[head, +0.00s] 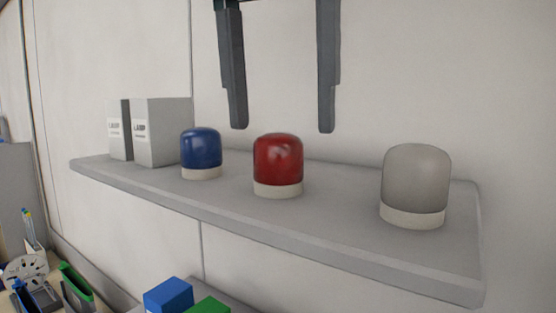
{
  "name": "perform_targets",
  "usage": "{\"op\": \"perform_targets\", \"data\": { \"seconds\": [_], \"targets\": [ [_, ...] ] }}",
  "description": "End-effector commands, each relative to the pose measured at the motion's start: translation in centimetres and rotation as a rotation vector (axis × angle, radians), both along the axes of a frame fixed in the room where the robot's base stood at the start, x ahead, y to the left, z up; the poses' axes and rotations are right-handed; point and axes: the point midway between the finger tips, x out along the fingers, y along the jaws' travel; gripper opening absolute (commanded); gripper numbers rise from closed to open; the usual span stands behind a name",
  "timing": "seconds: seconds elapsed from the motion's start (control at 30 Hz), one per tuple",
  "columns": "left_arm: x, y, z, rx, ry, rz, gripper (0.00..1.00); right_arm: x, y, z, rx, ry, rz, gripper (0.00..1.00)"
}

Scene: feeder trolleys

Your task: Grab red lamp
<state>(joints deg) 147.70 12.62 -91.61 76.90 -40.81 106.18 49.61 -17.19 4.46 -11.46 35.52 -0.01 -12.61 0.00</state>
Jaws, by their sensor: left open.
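The red lamp (278,162) has a rounded red dome on a pale base and stands upright in the middle of a grey wall shelf (340,240). A blue lamp (201,150) stands to its left and a grey lamp (415,183) to its right. My left gripper (283,130) comes down from the top of the view with its two fingers spread apart. The fingertips are above the red lamp in the picture, one to each side of it, with nothing between them. My right gripper is not in view.
Two white boxes marked lamp (163,132) stand at the shelf's left end. A plain wall (90,55) is behind. Below are blue (168,296) and green (207,306) blocks, and a desk with pens and holders at lower left. Gaps separate the lamps.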

Motion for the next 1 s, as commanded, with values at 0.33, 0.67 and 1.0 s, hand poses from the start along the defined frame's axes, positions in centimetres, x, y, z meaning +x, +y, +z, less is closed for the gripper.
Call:
{"op": "perform_targets", "data": {
  "seconds": [0.33,0.67,1.0],
  "targets": [
    [0.0,0.0,-0.1,0.0,0.0,0.0,0.64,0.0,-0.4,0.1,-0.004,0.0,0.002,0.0],
    [0.4,0.3,-1.8,0.003,0.002,0.0,0.64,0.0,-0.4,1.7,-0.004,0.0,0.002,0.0],
    [0.8,0.2,-4.8,0.001,0.0,0.001,0.64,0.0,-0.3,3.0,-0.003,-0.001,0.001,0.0]
  ]
}}
